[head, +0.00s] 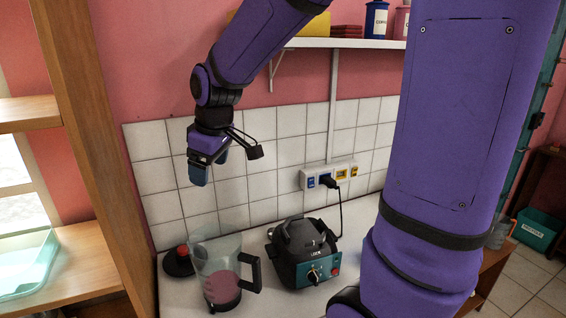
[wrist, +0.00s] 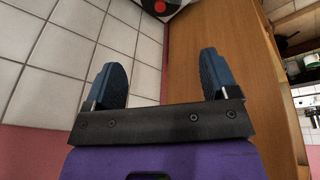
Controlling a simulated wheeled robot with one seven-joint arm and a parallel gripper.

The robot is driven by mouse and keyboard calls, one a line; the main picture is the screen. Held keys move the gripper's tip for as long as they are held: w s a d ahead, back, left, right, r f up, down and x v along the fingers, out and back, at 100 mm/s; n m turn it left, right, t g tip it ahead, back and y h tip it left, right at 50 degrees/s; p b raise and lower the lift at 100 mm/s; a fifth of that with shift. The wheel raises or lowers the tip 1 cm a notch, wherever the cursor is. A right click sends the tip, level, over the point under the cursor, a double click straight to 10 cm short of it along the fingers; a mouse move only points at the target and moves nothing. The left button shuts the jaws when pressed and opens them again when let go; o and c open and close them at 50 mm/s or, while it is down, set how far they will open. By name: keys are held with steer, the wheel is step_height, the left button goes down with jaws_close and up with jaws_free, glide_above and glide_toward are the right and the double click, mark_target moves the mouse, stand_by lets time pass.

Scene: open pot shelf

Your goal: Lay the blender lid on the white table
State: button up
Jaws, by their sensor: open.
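The blender lid (head: 178,264), black with a red knob, appears to lie on the white table (head: 262,306) near the tiled wall, behind and left of the clear jug.
The clear jug (head: 221,273) with a black handle stands beside the lid. The dark blender base (head: 305,255) is to its right, its cord plugged into a wall socket strip (head: 328,175). A wooden upright (head: 100,130) borders the table at left. A shelf (head: 345,43) runs above.

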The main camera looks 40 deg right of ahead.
steer(key=s+d+r+m+t, duration=0.1)
steer(key=s+r+m, duration=0.2)
steer(key=s, duration=0.7)
steer(key=s+d+r+m, duration=0.1)
steer(key=s+r+m, duration=0.2)
steer(key=s, duration=0.7)
steer(key=shift+s+d+r+m+t+h, duration=0.15)
steer(key=shift+s+r+m+t+h, duration=0.15)
steer(key=shift+r+t, duration=0.1)
